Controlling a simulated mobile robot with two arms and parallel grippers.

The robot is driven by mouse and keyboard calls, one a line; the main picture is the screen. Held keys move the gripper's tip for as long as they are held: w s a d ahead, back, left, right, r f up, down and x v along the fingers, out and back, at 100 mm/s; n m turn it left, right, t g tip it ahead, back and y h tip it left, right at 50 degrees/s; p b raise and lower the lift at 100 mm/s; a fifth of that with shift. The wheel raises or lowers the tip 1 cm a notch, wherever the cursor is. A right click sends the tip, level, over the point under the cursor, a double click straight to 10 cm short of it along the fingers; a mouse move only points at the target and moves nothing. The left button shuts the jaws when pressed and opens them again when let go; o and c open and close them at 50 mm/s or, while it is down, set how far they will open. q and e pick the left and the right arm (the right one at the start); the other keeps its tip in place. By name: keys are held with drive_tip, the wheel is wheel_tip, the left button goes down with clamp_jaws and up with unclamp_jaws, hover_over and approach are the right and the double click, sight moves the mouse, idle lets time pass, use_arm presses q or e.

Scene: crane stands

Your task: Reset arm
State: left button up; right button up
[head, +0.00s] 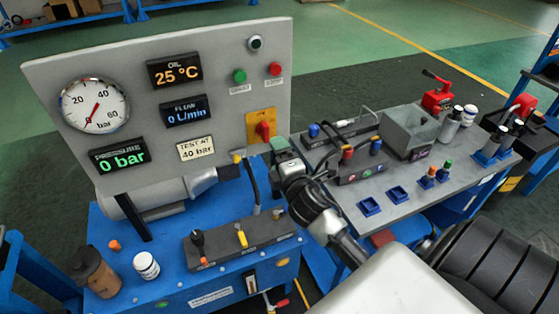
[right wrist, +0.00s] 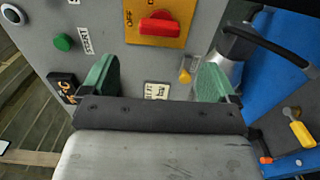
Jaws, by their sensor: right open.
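My right gripper (head: 284,148) has green fingertips and is just right of the grey panel's lower right edge, below the red switch knob (head: 263,130) on its yellow plate (head: 261,116). In the right wrist view my right gripper (right wrist: 158,82) is open, its two green fingers wide apart with nothing held between them. There the red knob (right wrist: 158,22) lies beyond the fingers, near the top, apart from them, with OFF printed beside it. My left gripper is not in view.
The grey panel (head: 215,95) carries a pressure gauge and displays reading 0 bar, 25 °C and 0 L/min. A blue bench (head: 180,290) below holds a lever block (head: 243,240) and bottles. A grey table (head: 380,205) at right holds blue trays, fittings and a grey box.

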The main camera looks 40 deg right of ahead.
drive_tip(key=shift+s, duration=0.2)
idle(0.4)
drive_tip(key=s+a+f+m+g+y, duration=0.1)
drive_tip(key=s+a+f+m+g, duration=0.2)
drive_tip(key=f, duration=0.9)
drive_tip(key=s+f+m+g+y, duration=0.1)
drive_tip(key=s+f+g, duration=0.3)
drive_tip(key=f, duration=0.8)
drive_tip(key=s+a+f+m+g, duration=0.2)
drive_tip(key=s+f, duration=0.3)
drive_tip(key=f, duration=0.7)
drive_tip(key=s+a+f+m+g, duration=0.2)
drive_tip(key=s+f, duration=0.3)
drive_tip(key=s, duration=0.5)
drive_tip(key=s+a+f+m+g+y, duration=0.1)
drive_tip(key=s+a+f+m+g, duration=0.1)
drive_tip(key=s+f, duration=0.4)
drive_tip(key=s+a+f+m+g+y+b, duration=0.1)
drive_tip(key=s+f, duration=0.5)
drive_tip(key=s, duration=0.9)
drive_tip(key=a+m+g, duration=0.1)
drive_tip(key=m+g, duration=0.1)
drive_tip(key=shift+f+g, duration=0.2)
drive_tip(key=shift+g, duration=0.1)
drive_tip(key=shift+a, duration=0.1)
